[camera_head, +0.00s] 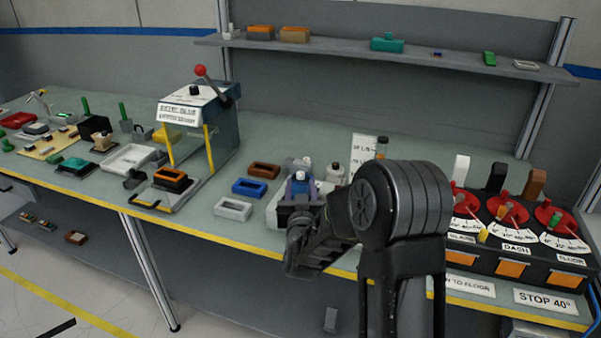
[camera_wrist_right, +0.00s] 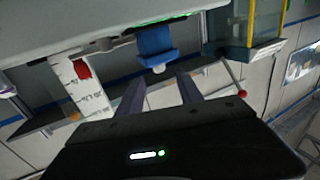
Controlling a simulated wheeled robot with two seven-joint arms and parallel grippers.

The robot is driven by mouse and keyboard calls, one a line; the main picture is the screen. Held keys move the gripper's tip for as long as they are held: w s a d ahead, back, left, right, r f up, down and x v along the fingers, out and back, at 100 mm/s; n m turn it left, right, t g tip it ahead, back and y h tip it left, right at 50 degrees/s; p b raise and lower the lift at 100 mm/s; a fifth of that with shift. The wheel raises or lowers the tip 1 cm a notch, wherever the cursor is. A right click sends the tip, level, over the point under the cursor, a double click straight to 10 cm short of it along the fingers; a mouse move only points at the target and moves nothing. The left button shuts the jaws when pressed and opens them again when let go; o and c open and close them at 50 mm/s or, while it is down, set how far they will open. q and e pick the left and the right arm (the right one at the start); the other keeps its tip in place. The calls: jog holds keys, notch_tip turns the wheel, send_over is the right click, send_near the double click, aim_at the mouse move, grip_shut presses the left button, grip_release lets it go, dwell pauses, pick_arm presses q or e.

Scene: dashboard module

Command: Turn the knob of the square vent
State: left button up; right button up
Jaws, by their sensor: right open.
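A blue block-like part (camera_head: 299,187), which I take for the square vent, sits on a pale fixture (camera_head: 272,211) near the table's front edge. In the right wrist view the blue part (camera_wrist_right: 155,43) appears upside down, with a small pale knob-like tip (camera_wrist_right: 158,69). My right gripper (camera_head: 300,196) is at this part and partly covers it in the head view. In the wrist view its two fingers (camera_wrist_right: 158,84) are apart, with the pale tip just beyond the gap between them. Whether they touch it I cannot tell. My left gripper is in neither view.
Brown (camera_head: 264,170), blue (camera_head: 248,187) and white (camera_head: 233,209) frames lie left of the fixture. A press-like stand with a red-ball lever (camera_head: 201,71) is farther left. Red dials (camera_head: 506,210) fill the right end. Bottles (camera_head: 334,174) stand close behind my gripper.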

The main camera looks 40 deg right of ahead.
aim_at(301, 176)
jog(key=p+x, duration=0.1)
jog(key=x, duration=0.5)
jog(key=shift+w+d+p, duration=0.25)
jog(key=shift+p, duration=0.05)
jog(key=shift+c, duration=0.5)
grip_shut()
